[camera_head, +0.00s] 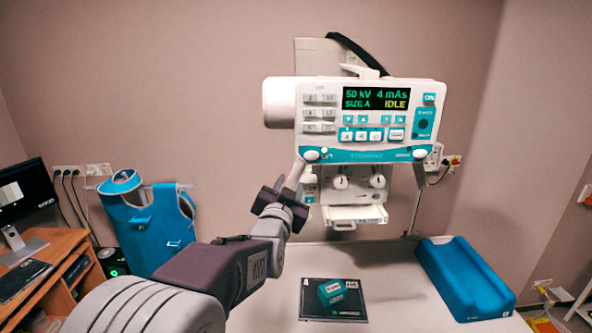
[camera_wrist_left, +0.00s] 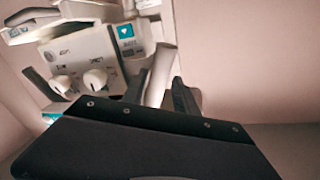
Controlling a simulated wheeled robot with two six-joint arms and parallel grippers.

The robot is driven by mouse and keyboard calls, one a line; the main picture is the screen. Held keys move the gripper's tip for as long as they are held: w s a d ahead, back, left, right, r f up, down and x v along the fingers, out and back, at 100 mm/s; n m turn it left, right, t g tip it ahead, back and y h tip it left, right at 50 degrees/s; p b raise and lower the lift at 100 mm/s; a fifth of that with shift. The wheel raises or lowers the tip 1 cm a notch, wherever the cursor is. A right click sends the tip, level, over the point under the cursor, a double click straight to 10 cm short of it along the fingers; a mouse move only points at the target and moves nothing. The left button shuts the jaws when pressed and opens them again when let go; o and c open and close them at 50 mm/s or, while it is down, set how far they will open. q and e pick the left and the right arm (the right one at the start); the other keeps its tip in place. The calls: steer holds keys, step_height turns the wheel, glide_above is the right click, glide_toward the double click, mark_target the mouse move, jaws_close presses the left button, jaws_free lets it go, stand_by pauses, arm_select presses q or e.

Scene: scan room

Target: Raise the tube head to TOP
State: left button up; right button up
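The tube head (camera_head: 355,120) is a white unit with a teal-trimmed control panel, against the back wall above the table. Its display (camera_head: 376,98) reads 50 kV, 4 mAs, SIZE A, IDLE. A light grey handle (camera_head: 295,174) slants down from the panel's lower left; another bar (camera_head: 418,198) hangs at its lower right. My left gripper (camera_head: 283,197) is at the left handle's lower end. In the left wrist view the handle (camera_wrist_left: 160,72) lies between the two dark fingers, which appear closed against its sides. My right gripper is not in view. No TOP mark is readable.
A blue apron (camera_head: 150,228) hangs at left, near a desk (camera_head: 62,262) with a monitor (camera_head: 24,195).

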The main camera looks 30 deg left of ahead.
mark_target(295, 182)
arm_select(q)
steer(key=w, duration=0.1)
steer(key=w+p, duration=0.1)
steer(key=w, duration=0.1)
steer(key=shift+w+a+r+p, duration=0.1)
steer(key=shift+w+r+p, duration=0.2)
steer(key=shift+w, duration=0.1)
steer(key=shift+w+a+f+p, duration=0.15)
steer(key=shift+w+a+p, duration=0.25)
steer(key=shift+w+a, duration=0.35)
steer(key=shift+w+a+f, duration=0.15)
steer(key=shift+a+f, duration=0.05)
steer(key=shift+a, duration=0.1)
steer(key=shift+d, duration=0.35)
steer(key=shift+c, duration=0.6)
steer(key=c, duration=0.6)
jaws_close()
steer(key=shift+f, duration=0.1)
